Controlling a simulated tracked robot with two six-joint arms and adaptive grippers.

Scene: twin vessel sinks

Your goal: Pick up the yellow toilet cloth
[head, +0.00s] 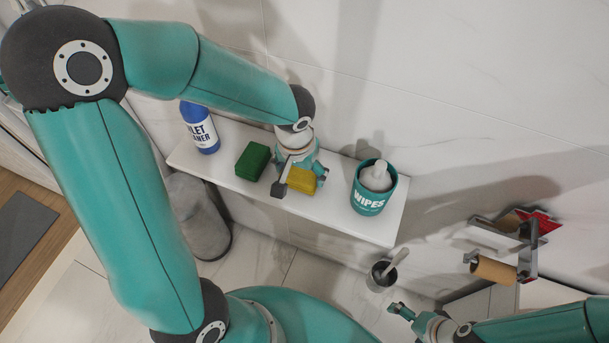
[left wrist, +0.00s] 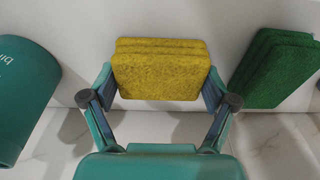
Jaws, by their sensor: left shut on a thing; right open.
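The yellow toilet cloth (head: 303,182) is a thick, folded-looking block over the white shelf (head: 240,178). It also shows in the left wrist view (left wrist: 160,76), between the two fingers. My left gripper (head: 298,180) reaches down from above and is shut on the cloth, with one finger at each side. Part of the cloth is hidden by the gripper in the head view. I cannot tell whether the cloth still touches the shelf. My right gripper (head: 400,312) is open and empty, low at the right, away from the shelf.
A green cloth (head: 253,161) lies just left of the yellow one. A blue cleaner bottle (head: 201,132) stands at the shelf's left, a teal wipes tub (head: 370,193) at its right. A brush holder (head: 381,276) and a paper-roll holder (head: 497,268) are near my right arm.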

